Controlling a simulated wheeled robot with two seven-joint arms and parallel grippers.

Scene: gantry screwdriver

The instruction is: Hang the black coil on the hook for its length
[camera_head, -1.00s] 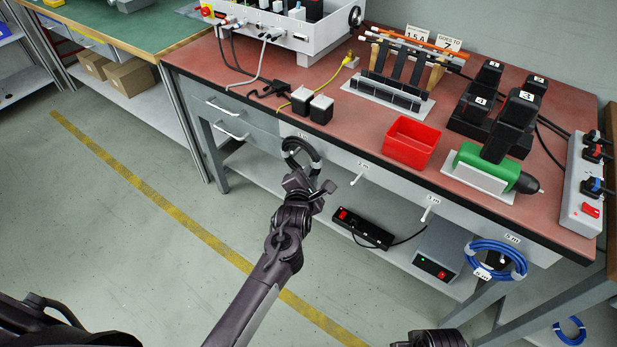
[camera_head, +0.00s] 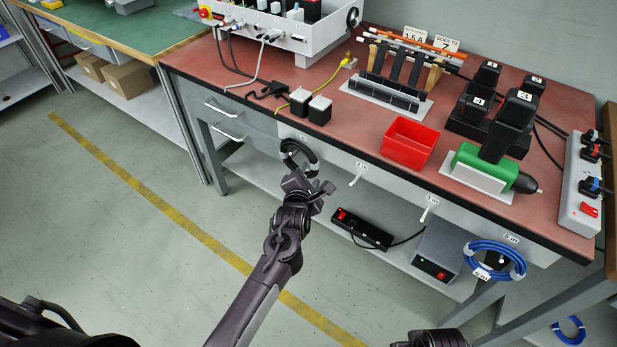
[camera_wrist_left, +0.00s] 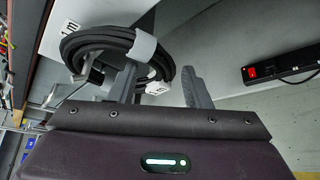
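The black coil (camera_head: 299,158) is at the drawer front under the red bench's near edge, by the 1 m label (camera_wrist_left: 68,27). In the left wrist view the coil (camera_wrist_left: 82,42) has a white wrap and a small white tag. My left gripper (camera_head: 318,184) is just below the coil. In the wrist view its fingers (camera_wrist_left: 162,88) stand apart, with the coil's tagged side behind and between them.
Two empty white hooks (camera_head: 358,175) and (camera_head: 428,211) follow to the right, then a blue coil (camera_head: 495,260) at the 5 m label. A red bin (camera_head: 408,143) and a green tool (camera_head: 485,165) stand above. A black power strip (camera_head: 364,229) lies on the lower shelf.

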